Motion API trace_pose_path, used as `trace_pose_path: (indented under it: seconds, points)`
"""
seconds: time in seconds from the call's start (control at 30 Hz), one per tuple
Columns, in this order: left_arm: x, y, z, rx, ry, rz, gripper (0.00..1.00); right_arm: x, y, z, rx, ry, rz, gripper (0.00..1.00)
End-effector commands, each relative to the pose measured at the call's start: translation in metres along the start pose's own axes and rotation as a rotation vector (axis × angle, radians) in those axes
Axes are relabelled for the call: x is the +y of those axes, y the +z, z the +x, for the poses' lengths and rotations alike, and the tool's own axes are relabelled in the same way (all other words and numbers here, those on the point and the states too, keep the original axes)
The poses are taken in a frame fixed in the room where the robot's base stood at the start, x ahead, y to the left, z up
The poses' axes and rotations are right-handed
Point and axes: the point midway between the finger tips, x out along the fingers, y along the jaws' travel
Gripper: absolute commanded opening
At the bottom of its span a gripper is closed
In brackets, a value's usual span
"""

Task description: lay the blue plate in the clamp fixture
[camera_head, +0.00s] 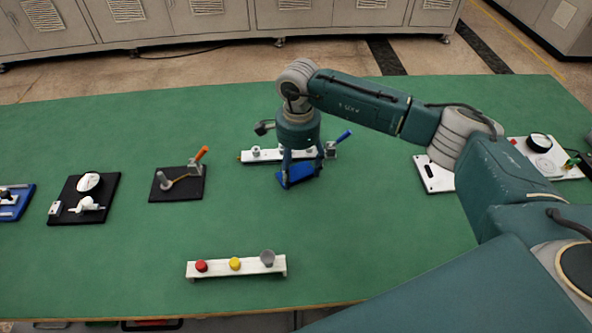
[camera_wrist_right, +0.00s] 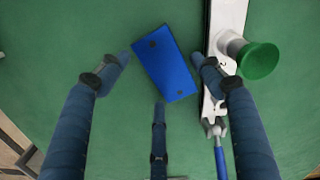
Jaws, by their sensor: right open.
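The blue plate (camera_head: 299,176) is a flat rectangle with two dark round spots, and it also shows in the wrist view (camera_wrist_right: 166,64). It appears to lie tilted on the green table, just in front of the fixture. The white clamp fixture (camera_head: 265,156) is a long bar with a blue-handled lever at its right end. In the wrist view the bar (camera_wrist_right: 224,20) runs along the plate's right side, apart from it. My right gripper (camera_head: 302,168) is open above the plate, its fingers (camera_wrist_right: 159,68) spread around it without visible contact. My left gripper is out of view.
A black base with an orange lever (camera_head: 181,186) stands left. A white rack (camera_head: 236,271) with red, yellow and grey pieces stands in front. White panels (camera_head: 434,173) lie right.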

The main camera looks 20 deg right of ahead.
Motion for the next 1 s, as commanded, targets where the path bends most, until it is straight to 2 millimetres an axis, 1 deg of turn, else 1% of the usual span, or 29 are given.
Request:
trace_pose_path:
  seconds: [0.03,0.13,0.33,0.37,0.4,0.57,0.87,1.0]
  points:
    - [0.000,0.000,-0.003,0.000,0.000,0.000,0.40,0.001,0.000,0.005,-0.001,0.002,0.001,0.66]
    - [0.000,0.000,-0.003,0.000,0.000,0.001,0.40,0.000,0.000,0.011,0.000,0.000,0.000,0.66]
    - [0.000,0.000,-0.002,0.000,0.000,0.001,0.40,0.000,0.000,0.013,0.000,-0.001,0.000,0.66]
    - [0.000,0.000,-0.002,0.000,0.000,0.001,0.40,0.000,0.000,0.013,0.001,-0.001,0.000,0.64]
    - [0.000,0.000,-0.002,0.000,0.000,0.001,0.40,0.000,0.000,0.013,0.000,-0.001,0.000,0.56]
    - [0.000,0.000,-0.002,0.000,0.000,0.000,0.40,0.000,0.000,0.012,0.001,-0.001,0.000,0.24]
    - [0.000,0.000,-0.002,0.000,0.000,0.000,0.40,-0.001,0.000,0.010,0.000,-0.002,0.001,0.23]
    - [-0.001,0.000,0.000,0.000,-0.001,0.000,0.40,-0.001,0.000,0.001,-0.001,-0.003,0.001,0.23]
